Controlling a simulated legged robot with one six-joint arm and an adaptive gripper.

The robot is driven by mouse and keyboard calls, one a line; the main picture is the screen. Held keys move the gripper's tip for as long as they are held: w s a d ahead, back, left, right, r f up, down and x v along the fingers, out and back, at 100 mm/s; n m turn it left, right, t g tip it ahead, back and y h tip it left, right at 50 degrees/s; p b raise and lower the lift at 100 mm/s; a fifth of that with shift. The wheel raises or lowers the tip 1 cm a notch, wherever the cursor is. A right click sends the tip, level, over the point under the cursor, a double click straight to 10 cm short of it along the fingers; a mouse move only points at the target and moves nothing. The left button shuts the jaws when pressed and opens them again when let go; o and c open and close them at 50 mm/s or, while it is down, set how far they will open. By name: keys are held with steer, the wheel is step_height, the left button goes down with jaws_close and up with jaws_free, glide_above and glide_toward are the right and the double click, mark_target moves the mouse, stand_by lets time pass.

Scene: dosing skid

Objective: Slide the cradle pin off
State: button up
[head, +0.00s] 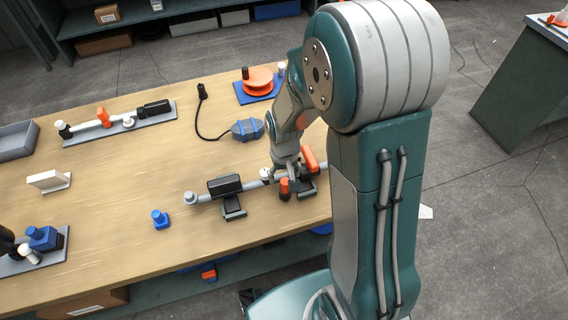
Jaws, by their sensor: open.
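A grey pipe assembly (255,184) lies across two dark cradles on the bench; the left cradle (234,210) is clear to see. A black block (225,185) sits over the pipe at the left cradle. I cannot tell which piece is the cradle pin. My gripper (283,172) is open, pointing down over the pipe's right part, close to the orange pieces. Its fingertips are small and partly hidden, so contact is unclear.
The wooden bench (120,215) has free room left of the pipe. A blue knobbed piece (160,219), a white block (49,180), a pump with cable (247,129), an orange reel (258,80) and another pipe assembly (118,122) stand around it. My arm hides the bench's right end.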

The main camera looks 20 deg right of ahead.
mark_target(285, 181)
steer(key=shift+d+f, duration=0.1)
steer(key=shift+f, duration=2.05)
jaws_close()
